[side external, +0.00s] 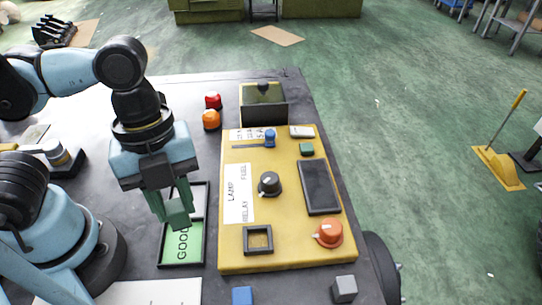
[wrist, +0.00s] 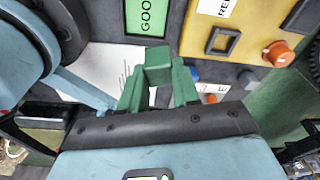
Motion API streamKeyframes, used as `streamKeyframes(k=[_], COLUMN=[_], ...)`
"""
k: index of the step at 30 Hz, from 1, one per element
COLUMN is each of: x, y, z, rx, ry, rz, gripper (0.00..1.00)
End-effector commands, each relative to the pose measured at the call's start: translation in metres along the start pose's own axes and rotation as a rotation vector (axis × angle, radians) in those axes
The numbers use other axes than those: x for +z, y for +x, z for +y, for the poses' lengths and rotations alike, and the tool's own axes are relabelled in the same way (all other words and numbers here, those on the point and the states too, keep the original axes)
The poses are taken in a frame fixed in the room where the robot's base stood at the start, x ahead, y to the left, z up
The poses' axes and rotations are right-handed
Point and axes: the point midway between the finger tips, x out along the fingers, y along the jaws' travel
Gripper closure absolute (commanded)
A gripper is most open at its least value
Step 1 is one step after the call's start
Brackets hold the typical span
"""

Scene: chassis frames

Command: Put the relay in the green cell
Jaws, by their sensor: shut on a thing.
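My gripper (side external: 171,200) is shut on a green block, the relay (side external: 178,214), with the block between its green fingertips. In the wrist view, the relay (wrist: 158,66) sits between the fingers of my gripper (wrist: 159,80). The green cell (side external: 184,247), marked GOOD, is the near half of a black-rimmed tray (side external: 208,213). In the side view, the relay is in the air and overlaps the cell's far edge; its exact height is hard to tell. In the wrist view, the green cell (wrist: 138,17) shows beyond the relay, up and slightly left, cut by the frame's top.
A yellow panel (side external: 285,235) with an empty-looking square black socket (side external: 258,240), knobs and a dark screen (side external: 319,187) stands right of the tray. A blue block (side external: 242,296) and a grey block (side external: 344,289) lie near the front. A white sheet (side external: 150,292) lies at front left.

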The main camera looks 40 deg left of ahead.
Motion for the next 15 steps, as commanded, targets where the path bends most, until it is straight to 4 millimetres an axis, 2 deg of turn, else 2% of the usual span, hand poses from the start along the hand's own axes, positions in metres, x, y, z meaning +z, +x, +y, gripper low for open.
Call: streamKeyframes(k=[3, 6, 11, 15], x=[0.018, 0.025, 0.030, 0.032], y=[0.006, 0.010, 0.019, 0.034], z=[0.009, 0.013, 0.015, 0.015], rx=[-0.008, -0.011, -0.013, -0.013], ry=[-0.051, -0.073, -0.083, -0.082], rz=[0.001, 0.001, 0.001, 0.001], gripper=[1.00, 1.00, 1.00, 1.00])
